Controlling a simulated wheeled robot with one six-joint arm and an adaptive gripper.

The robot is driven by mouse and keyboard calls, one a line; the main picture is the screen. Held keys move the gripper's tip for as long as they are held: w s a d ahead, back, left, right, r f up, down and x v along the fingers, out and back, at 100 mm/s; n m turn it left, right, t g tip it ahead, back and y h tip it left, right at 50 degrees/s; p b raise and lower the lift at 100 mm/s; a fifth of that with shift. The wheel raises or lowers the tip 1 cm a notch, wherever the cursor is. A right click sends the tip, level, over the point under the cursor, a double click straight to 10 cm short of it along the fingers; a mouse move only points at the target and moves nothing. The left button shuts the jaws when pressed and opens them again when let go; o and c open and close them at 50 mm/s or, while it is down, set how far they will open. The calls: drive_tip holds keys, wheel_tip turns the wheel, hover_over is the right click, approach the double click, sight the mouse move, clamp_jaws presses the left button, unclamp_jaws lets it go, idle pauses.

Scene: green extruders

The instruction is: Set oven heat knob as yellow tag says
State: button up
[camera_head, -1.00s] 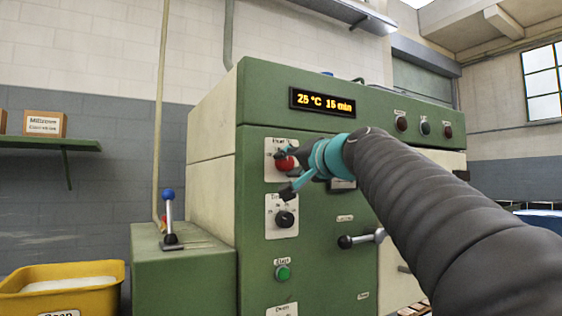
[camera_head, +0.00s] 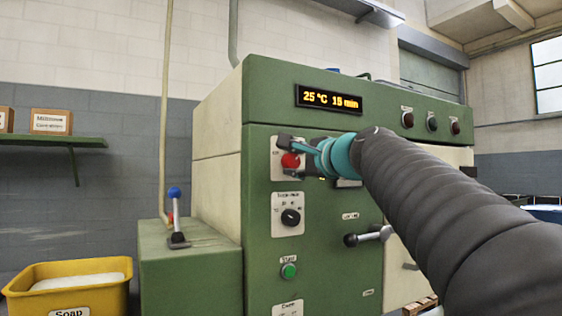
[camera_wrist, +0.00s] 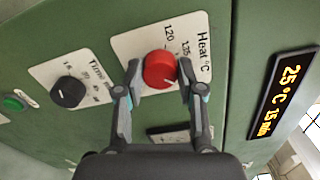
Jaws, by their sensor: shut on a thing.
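The red heat knob (camera_wrist: 159,70) sits on a white plate marked "Heat °C" with 120 and 135 legible in the wrist view. My gripper (camera_wrist: 160,82) has its two fingers on either side of the knob and is shut on it. In the head view the red knob (camera_head: 290,161) is partly covered by my gripper (camera_head: 291,156). The green oven (camera_head: 262,200) carries a display (camera_head: 329,99) reading 25 °C 15 min. No yellow tag is clearly visible.
Below the heat knob are a black time knob (camera_head: 290,217) and a green start button (camera_head: 289,271). A door handle (camera_head: 368,237) sticks out to the right. A blue-topped lever (camera_head: 175,215) and a yellow soap bin (camera_head: 70,287) stand at left.

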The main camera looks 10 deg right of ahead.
drive_tip(key=shift+m, duration=1.5)
drive_tip(key=o, duration=1.1)
drive_tip(key=shift+o, duration=0.2)
drive_tip(key=v, duration=1.2)
